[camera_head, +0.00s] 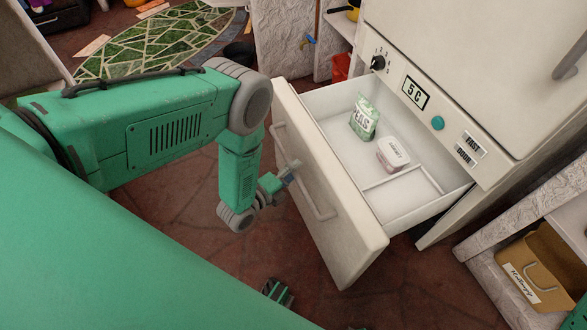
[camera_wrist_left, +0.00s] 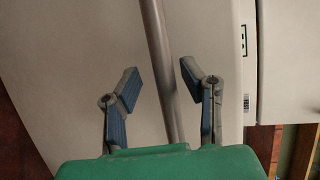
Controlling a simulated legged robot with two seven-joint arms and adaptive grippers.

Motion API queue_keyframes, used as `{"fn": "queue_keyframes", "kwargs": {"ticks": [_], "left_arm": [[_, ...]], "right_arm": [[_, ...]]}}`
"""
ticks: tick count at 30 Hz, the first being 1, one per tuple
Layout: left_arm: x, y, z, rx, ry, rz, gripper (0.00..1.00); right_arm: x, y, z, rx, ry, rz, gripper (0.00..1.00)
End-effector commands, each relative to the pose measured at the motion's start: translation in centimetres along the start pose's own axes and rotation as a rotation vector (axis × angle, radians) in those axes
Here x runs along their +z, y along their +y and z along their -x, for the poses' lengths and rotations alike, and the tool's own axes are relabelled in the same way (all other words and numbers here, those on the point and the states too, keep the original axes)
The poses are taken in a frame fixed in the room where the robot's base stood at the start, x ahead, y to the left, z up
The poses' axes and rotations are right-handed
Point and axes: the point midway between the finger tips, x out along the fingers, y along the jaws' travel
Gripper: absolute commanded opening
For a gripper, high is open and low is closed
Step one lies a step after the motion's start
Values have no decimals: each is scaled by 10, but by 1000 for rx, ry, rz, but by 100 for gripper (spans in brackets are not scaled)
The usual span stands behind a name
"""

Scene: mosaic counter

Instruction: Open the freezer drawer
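The white freezer drawer (camera_head: 350,235) stands pulled out from the white fridge-freezer in the head view. Its bar handle (camera_head: 316,205) runs along the outside of its front. Inside lie a green bag labelled peas (camera_head: 364,118) and a pale tub (camera_head: 392,154), beside a low divider. My left gripper (camera_head: 290,174) is at the handle. In the left wrist view, its two blue-padded fingers (camera_wrist_left: 158,70) are apart, and the grey handle bar (camera_wrist_left: 160,45) runs between them; contact cannot be made out. A dark green piece, likely my right gripper (camera_head: 278,292), shows low in the head view; its fingers are unclear.
The fridge-freezer front has a knob (camera_head: 378,62), a display reading 5 C (camera_head: 415,93) and a green button (camera_head: 438,123). A brown box (camera_head: 540,265) sits on a low shelf at right. A green mosaic surface (camera_head: 155,45) lies behind my left arm. Brown floor is open below the drawer.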

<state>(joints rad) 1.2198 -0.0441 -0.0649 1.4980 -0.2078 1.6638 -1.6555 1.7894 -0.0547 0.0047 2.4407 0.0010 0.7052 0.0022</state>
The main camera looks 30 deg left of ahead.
Motion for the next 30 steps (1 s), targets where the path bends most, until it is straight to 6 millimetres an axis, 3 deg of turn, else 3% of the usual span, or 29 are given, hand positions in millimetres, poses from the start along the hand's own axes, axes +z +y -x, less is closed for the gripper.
{"fn": "queue_keyframes", "kwargs": {"ticks": [6, 10, 21, 30], "left_arm": [[2, -2, 0, -6, -2, -2, 36], [2, -2, 10, -4, -2, -3, 36], [0, 0, 86, 0, -1, -1, 36], [0, 1, 117, -2, -1, 0, 36]], "right_arm": [[1, 0, 1, 0, 2, 0, 58], [2, 0, 1, 0, 2, 0, 58], [2, 0, 1, 0, 2, 0, 58], [1, 0, 1, 0, 2, 0, 58]]}}
